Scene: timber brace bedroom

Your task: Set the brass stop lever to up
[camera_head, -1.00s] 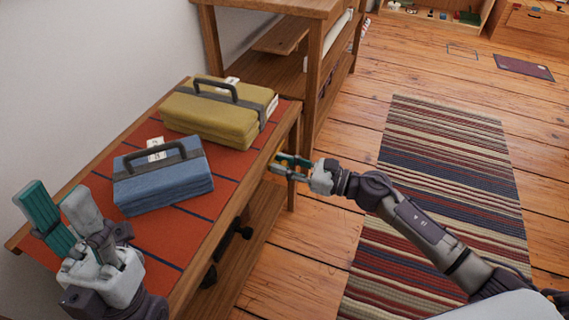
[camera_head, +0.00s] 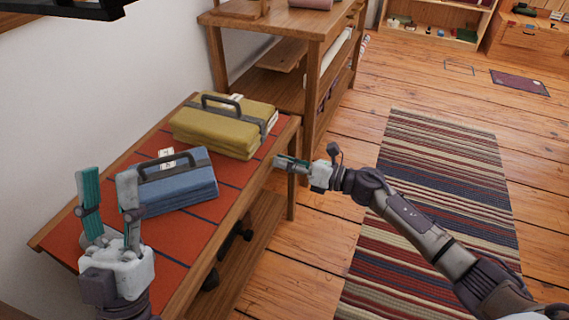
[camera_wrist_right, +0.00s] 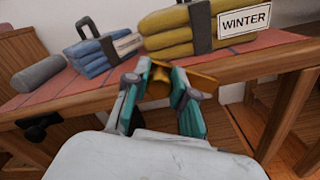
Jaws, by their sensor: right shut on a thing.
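The brass stop lever (camera_wrist_right: 159,86) shows in the right wrist view between my right fingertips, at the front edge of the red-topped bench (camera_wrist_right: 85,89). A brass part of it reaches out to the right behind one finger. Whether it stands up or down is hard to tell. My right gripper (camera_head: 283,162) is shut on the lever; the fingers also show in the right wrist view (camera_wrist_right: 160,88). In the head view I cannot make out the lever by the gripper. My left gripper (camera_head: 108,185) is open and empty, fingers upward, over the bench's near left end.
A blue folded bundle (camera_head: 180,185) and an olive bundle (camera_head: 225,125) with grey straps and handles lie on the bench. The olive one is labelled WINTER in the wrist view. A wooden shelf unit (camera_head: 275,20) stands behind. Floor and striped rug (camera_head: 440,190) are clear.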

